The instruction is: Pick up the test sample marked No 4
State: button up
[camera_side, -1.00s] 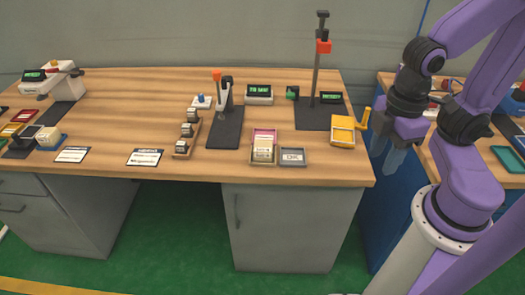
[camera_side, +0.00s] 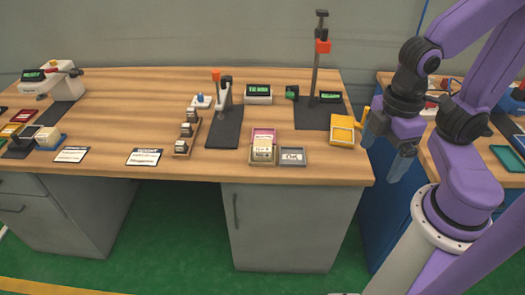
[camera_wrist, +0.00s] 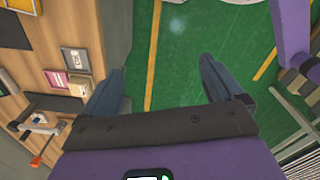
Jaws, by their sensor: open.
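Pale test samples (camera_side: 262,149) sit in a tray with a pink back part (camera_side: 263,133) near the front edge of the wooden bench. Their markings are too small to read, so I cannot tell which is No 4. The pink tray also shows in the wrist view (camera_wrist: 56,79). A grey tray with a white label (camera_side: 292,156) stands just right of the sample tray. My gripper (camera_side: 383,160) is open and empty, off the bench's right end and well right of the trays. In the wrist view its two fingers (camera_wrist: 165,95) are spread apart over the green floor.
A small rack of blocks (camera_side: 187,133) and a dark-based press (camera_side: 225,130) stand left.

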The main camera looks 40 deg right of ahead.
jog(key=w+a+f+n+t+h, duration=0.2)
jog(key=w+f+n+h, duration=0.15)
jog(key=w, duration=0.35)
jog(key=w+a+f+n+t+h, duration=0.1)
jog(key=w+a+f+n+h, duration=0.25)
jog(key=w, duration=0.35)
jog(key=n+t+h, duration=0.3)
jog(key=n+t, duration=0.4)
send_near(262, 151)
jog(key=x, duration=0.6)
jog(key=shift+d+f, duration=0.2)
jog(key=shift+d, duration=0.05)
jog(key=shift+x, duration=3.15)
jog(key=shift+w+a, duration=0.1)
jog(key=c, duration=1)
jog(key=shift+c, duration=0.2)
jog(key=shift+r, duration=0.1)
